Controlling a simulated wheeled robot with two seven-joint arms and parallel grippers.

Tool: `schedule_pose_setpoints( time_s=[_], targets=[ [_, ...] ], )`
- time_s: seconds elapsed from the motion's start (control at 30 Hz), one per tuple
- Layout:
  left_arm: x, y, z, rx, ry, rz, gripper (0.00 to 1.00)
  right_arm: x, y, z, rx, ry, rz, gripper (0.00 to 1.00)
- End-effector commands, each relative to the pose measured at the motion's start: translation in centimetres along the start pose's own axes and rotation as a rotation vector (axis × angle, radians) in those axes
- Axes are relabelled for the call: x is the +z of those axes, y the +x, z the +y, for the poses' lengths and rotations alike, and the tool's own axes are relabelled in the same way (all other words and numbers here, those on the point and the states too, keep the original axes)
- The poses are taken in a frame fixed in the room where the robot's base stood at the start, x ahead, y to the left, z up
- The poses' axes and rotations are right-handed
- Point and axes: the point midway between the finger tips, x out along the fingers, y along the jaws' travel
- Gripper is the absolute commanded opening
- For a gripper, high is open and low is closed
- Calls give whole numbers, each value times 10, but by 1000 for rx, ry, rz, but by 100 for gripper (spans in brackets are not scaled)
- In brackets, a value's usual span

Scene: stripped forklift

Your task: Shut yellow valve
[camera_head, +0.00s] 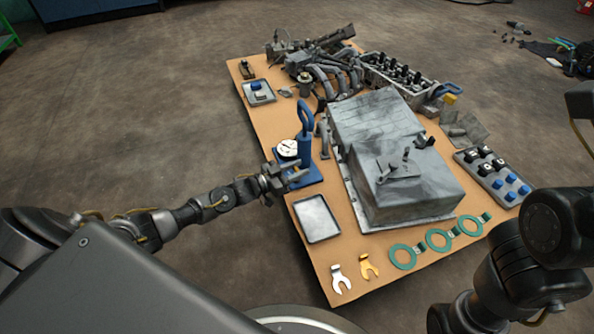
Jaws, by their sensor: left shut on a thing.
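A blue hand pump with a tall looped handle (305,120) and a round white gauge (288,149) stands near the left edge of the board. My left gripper (290,177) is at the front left of the pump's blue base (312,177), just below the gauge. It is shut on a small part there, which the fingers mostly hide. I cannot make out a yellow valve clearly at the pump; it may be the part between the fingers. My right arm shows at the lower right, but its gripper is out of view.
A grey metal tray (317,219) lies just in front of the pump. A large grey metal block (385,150) stands to its right. The floor left of the board is clear.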

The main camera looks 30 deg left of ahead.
Motion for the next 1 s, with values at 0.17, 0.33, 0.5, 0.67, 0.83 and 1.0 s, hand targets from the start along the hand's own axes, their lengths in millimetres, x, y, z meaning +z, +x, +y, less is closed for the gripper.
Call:
schedule_pose_setpoints(
  time_s=[0.17,0.33,0.5,0.67,0.83,1.0],
  targets=[
    [2,1,-1,129,1,2,10,-6,-8,0,13,3,14,36],
    [0,0,0,155,-2,2,10,-6,-8,0,16,3,15,36],
    [-1,0,0,153,-2,2,10,-6,-6,0,14,2,17,36],
    [0,0,0,152,-2,1,51,-6,-6,0,10,1,18,36],
    [0,-1,0,151,-2,1,55,-6,-6,0,9,0,17,36],
    [-1,-3,-1,150,-2,0,55,-5,-5,0,8,0,16,36]
  ],
)
